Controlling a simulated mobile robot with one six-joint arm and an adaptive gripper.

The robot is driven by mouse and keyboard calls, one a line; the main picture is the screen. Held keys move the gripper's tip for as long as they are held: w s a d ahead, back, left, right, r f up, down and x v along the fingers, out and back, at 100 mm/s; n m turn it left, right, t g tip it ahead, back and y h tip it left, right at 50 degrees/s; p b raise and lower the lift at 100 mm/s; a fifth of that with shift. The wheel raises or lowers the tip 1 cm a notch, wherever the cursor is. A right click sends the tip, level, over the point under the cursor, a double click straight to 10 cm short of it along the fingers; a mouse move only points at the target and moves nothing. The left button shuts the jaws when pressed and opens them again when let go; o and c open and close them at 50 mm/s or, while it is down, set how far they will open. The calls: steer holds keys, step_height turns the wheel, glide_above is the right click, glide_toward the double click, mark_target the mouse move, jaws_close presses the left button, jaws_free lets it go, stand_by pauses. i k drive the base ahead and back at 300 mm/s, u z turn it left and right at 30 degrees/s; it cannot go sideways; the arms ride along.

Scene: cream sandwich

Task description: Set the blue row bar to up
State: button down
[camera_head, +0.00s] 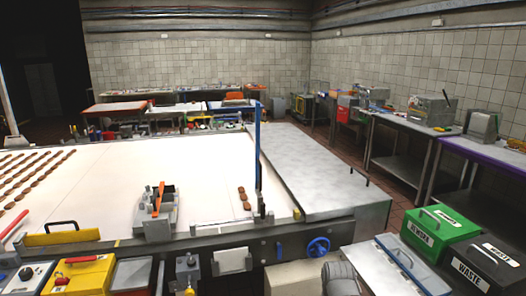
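The blue row bar (257,145) is a long thin blue bar near the right end of the white conveyor belt (130,170). It stands upright, its top well above the belt. Its lower end meets a small dark mount (262,208) at the belt's front edge. No gripper fingers can be made out in the head view. A grey rounded shape at the bottom edge may be part of me, but I cannot tell.
Several brown biscuits (244,198) lie just left of the bar, with rows of more at the far left. A grey device with an orange lever (158,198) stands on the front edge. A blue handwheel (318,247) is below right. Green (440,228) and black (485,265) bins stand at right.

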mark_target(259, 161)
steer(key=u, duration=0.05)
steer(key=i, duration=0.9)
steer(key=z, duration=0.05)
